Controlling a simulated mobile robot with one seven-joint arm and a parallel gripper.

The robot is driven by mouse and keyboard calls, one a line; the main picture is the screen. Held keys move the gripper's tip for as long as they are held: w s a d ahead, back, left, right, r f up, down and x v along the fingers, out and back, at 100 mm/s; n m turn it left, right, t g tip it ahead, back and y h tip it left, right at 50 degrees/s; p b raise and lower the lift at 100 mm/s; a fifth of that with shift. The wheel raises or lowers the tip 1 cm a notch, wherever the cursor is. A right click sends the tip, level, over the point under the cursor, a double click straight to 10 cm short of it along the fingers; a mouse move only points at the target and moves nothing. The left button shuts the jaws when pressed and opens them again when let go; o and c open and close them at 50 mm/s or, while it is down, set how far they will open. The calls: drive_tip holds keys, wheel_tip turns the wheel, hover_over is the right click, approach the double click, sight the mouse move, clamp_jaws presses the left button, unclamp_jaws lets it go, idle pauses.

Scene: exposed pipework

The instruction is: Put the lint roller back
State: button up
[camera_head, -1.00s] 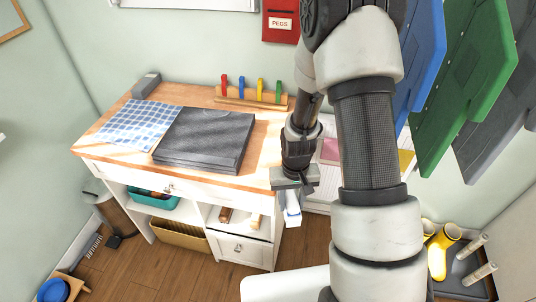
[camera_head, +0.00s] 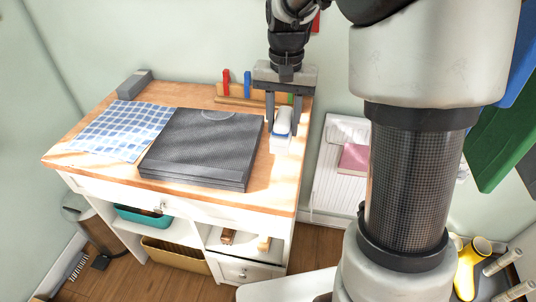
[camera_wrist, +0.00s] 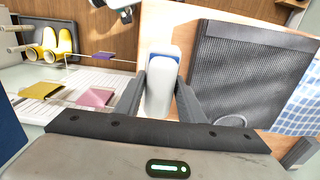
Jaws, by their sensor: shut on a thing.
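The lint roller (camera_head: 282,124) is white with a blue part. My gripper (camera_head: 284,112) points down at the right end of the wooden worktop (camera_head: 284,176) and is shut on the lint roller, with one finger on each side. In the wrist view the lint roller (camera_wrist: 160,92) lies between the two fingers, over or against the worktop's edge area. I cannot tell whether its lower end touches the wood.
A peg rack (camera_head: 236,98) stands behind. A white radiator-like rack (camera_head: 335,190) with a pink item (camera_head: 354,158) is right of the worktop.

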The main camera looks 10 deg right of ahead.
drive_tip(key=shift+w+a+f, duration=0.1)
drive_tip(key=shift+w, duration=0.2)
wheel_tip(320, 180, down, 10)
drive_tip(key=shift+r+b, duration=0.1)
drive_tip(key=shift+b, duration=0.7)
drive_tip(key=o, duration=1)
